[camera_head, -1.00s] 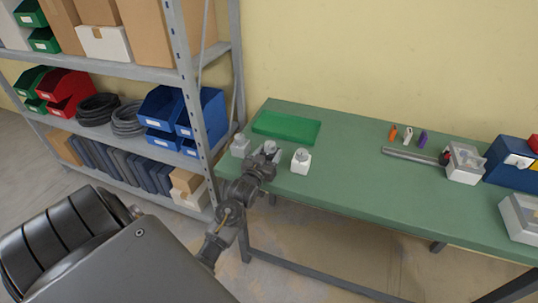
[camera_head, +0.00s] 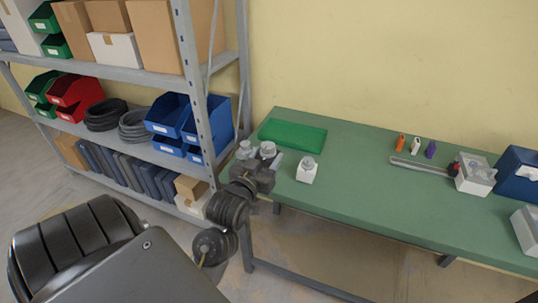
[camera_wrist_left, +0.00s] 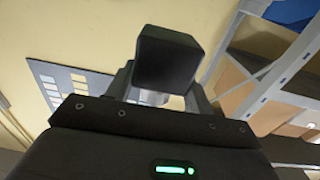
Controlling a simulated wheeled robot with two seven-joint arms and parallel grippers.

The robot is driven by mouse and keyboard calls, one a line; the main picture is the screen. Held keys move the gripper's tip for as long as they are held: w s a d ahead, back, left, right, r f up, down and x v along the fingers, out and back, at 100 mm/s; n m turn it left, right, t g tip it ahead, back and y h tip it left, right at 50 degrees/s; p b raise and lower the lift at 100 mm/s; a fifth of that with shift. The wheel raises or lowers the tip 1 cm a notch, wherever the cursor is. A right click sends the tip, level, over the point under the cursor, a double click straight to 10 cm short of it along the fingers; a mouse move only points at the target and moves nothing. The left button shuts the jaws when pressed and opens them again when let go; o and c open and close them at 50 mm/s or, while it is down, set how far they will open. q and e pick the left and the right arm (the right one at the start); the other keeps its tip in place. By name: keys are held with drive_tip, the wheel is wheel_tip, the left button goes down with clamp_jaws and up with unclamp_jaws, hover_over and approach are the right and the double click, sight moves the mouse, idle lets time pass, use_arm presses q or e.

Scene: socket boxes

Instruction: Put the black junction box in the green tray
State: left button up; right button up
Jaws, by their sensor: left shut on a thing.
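The black junction box (camera_wrist_left: 168,58) shows as a dark block between the fingers of my left gripper in the left wrist view, with a pale part just below it. My left gripper (camera_head: 263,168) is shut on it, at the left front end of the green table. In the head view the dark box is hard to tell from the dark gripper. The green tray (camera_head: 292,136) lies flat and empty at the back left of the table, just beyond my left gripper. My right gripper is not in view.
A white box with a round grey cap (camera_head: 307,170) stands right of my left gripper. A similar pale piece (camera_head: 245,150) stands left of it. A metal shelf (camera_head: 205,110) rises close on the left. The middle of the table (camera_head: 355,180) is clear.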

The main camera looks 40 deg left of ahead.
use_arm(q)
drive_tip(key=shift+s+d+r, duration=0.25)
drive_tip(key=shift+s+d, duration=0.05)
drive_tip(key=shift+s, duration=0.2)
drive_tip(key=shift+w+d, duration=0.15)
drive_tip(key=shift+d, duration=0.1)
drive_tip(key=d+m+h, duration=0.1)
drive_tip(key=d+h, duration=0.1)
drive_tip(key=d, duration=0.5)
drive_tip(key=w+d+f+m+h, duration=0.1)
drive_tip(key=d+m+h, duration=0.1)
drive_tip(key=d, duration=0.6)
drive_tip(key=shift+w+d+f+t+h, duration=0.3)
drive_tip(key=shift+t+h, duration=0.1)
drive_tip(key=shift+h, duration=0.2)
drive_tip(key=shift+a+r, duration=0.1)
drive_tip(key=a+n+y, duration=0.1)
drive_tip(key=a, duration=0.4)
drive_tip(key=s+a+r+n+y, duration=0.1)
drive_tip(key=a+y, duration=0.1)
drive_tip(key=a, duration=0.3)
drive_tip(key=s+a+n+y, duration=0.1)
drive_tip(key=a+y, duration=0.1)
drive_tip(key=a, duration=0.4)
drive_tip(key=shift+r+g, duration=0.25)
drive_tip(key=shift+g, duration=0.15)
drive_tip(key=shift+w, duration=0.1)
